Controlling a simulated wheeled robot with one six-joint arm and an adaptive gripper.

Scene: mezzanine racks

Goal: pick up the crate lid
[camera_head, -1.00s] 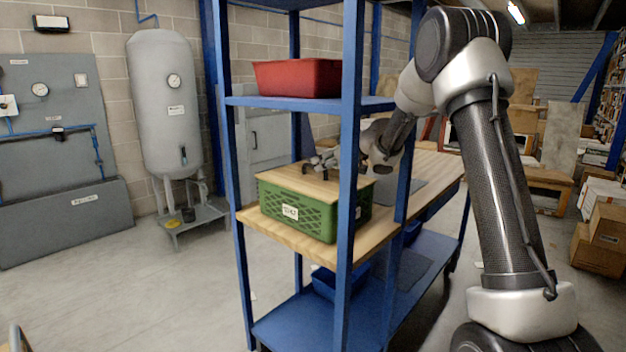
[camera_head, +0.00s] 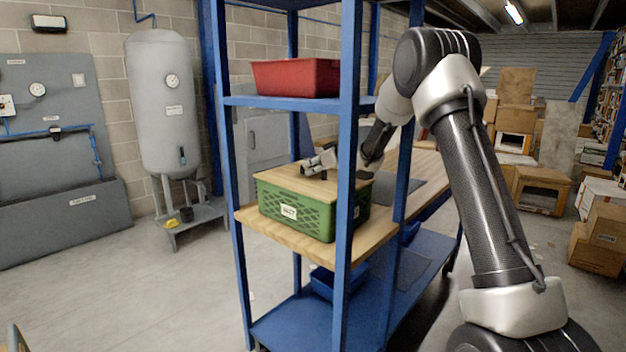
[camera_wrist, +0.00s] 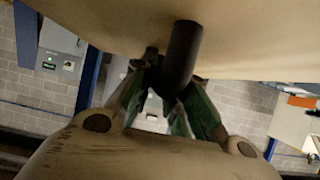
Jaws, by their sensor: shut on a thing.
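The crate lid (camera_head: 285,179), a flat light-wood panel, lies over the green crate (camera_head: 285,208) on the rack's wooden shelf. My gripper (camera_head: 322,163) is over the lid, partly hidden by a blue rack post. In the wrist view the lid's pale underside or face (camera_wrist: 90,25) fills the top, with a dark cylindrical knob (camera_wrist: 183,52) on it. My gripper (camera_wrist: 168,90) is shut on the lid by this knob. I cannot tell whether there is a small gap between lid and crate.
Blue rack posts (camera_head: 349,150) stand close in front of my arm. A red bin (camera_head: 297,78) sits on the shelf above. A blue bin (camera_head: 325,283) is on the lower shelf. The wooden shelf (camera_head: 430,180) is mostly free to the right, with a grey mat.

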